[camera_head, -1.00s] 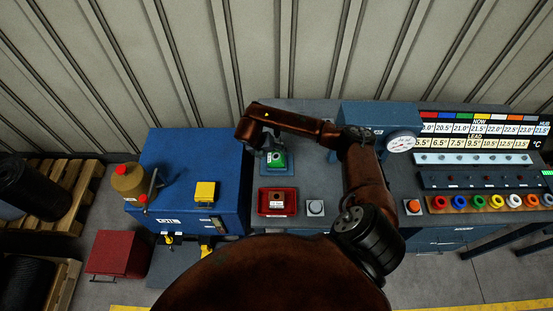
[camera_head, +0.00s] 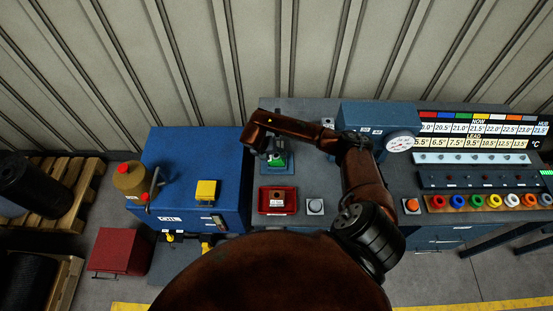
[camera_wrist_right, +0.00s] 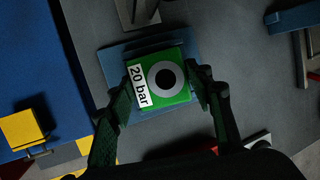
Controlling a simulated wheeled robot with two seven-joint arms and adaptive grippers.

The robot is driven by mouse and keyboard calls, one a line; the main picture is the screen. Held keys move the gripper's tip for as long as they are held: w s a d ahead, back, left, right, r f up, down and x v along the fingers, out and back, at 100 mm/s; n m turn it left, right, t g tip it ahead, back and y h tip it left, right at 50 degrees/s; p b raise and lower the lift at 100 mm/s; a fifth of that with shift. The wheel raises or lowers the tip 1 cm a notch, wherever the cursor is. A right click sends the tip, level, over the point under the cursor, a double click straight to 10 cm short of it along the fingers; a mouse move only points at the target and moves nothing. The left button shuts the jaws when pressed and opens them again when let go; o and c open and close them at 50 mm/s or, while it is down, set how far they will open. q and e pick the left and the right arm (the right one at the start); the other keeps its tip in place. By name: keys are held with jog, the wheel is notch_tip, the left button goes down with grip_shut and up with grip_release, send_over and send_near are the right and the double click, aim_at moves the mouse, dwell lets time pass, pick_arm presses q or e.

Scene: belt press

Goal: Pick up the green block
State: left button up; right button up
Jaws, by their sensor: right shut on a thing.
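The green block (camera_head: 280,160) has a white label reading "20 bar" and a grey ring with a black centre on top. In the right wrist view the green block (camera_wrist_right: 180,97) sits between both fingers, over a blue plate (camera_wrist_right: 117,58). My right gripper (camera_wrist_right: 166,88) is shut on it, one finger on each side. In the head view my right gripper (camera_head: 274,152) partly hides the block. I cannot tell whether the block rests on the plate or is just above it. My left gripper is not in view.
A red tray (camera_head: 262,206) stands in front of the block, with a grey button box (camera_head: 315,206) beside it. A blue press (camera_head: 375,117) with a round gauge is to the right. A blue cabinet (camera_head: 178,160) with a yellow box (camera_head: 206,191) is to the left.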

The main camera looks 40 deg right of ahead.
aim_at(274, 156)
jog(key=c, duration=1)
jog(key=shift+r, duration=0.1)
grip_shut()
jog(key=shift+w+r+b, duration=0.1)
jog(key=shift+r+b, duration=0.2)
jog(key=shift+r, duration=0.2)
notch_tip(274, 156, up, 2)
jog(key=shift+r+b, duration=0.1)
jog(key=shift+b, duration=0.45)
jog(key=s+a+r+b, duration=0.2)
jog(key=s+a+r, duration=0.2)
jog(key=a+r, duration=0.5)
jog(key=shift+a+r+b, duration=0.3)
jog(key=shift+a+r, duration=0.1)
jog(key=shift+a, duration=1.8)
jog(key=shift+s, duration=0.1)
